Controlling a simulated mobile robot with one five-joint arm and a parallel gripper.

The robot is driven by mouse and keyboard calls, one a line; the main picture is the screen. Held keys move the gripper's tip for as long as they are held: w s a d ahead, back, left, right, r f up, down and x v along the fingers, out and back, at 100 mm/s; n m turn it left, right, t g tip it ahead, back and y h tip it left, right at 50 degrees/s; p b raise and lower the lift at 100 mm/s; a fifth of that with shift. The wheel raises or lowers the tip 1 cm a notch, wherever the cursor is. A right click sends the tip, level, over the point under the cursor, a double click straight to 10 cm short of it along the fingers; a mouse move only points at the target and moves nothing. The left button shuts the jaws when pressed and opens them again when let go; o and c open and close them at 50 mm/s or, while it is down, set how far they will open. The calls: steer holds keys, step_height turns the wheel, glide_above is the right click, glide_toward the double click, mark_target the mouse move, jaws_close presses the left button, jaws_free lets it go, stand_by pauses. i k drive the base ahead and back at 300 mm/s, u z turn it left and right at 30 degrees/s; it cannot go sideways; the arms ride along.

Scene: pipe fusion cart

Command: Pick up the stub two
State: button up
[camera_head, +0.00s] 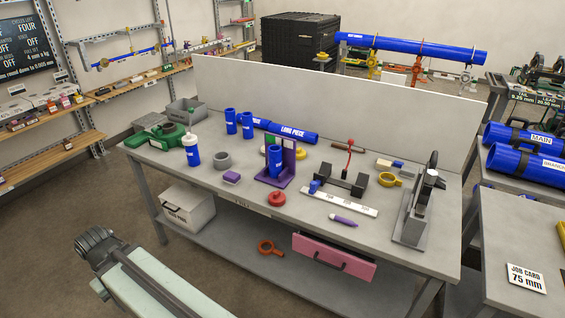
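Two short blue pipe stubs stand upright near the back left of the workbench, a left one (231,121) and a right one (247,124). Another short blue piece (275,160) stands upright at the purple fixture (289,165). The labels on these pieces are too small to read, so I cannot tell which is stub two. A long blue pipe marked LONG PIECE (293,133) lies behind them. My gripper does not show clearly in this view; a pale green part of my own body is at the lower left.
A capped bottle (192,151), grey ring (222,160) and purple block (231,177) stand near the stubs. A red round part (277,198), white ruler (340,201) and dark clamp (341,183) lie to the right. The pink drawer (333,262) sticks out below.

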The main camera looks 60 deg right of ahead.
mark_target(274, 160)
steer(key=u, duration=0.1)
steer(key=i, duration=0.95)
steer(key=z, duration=0.1)
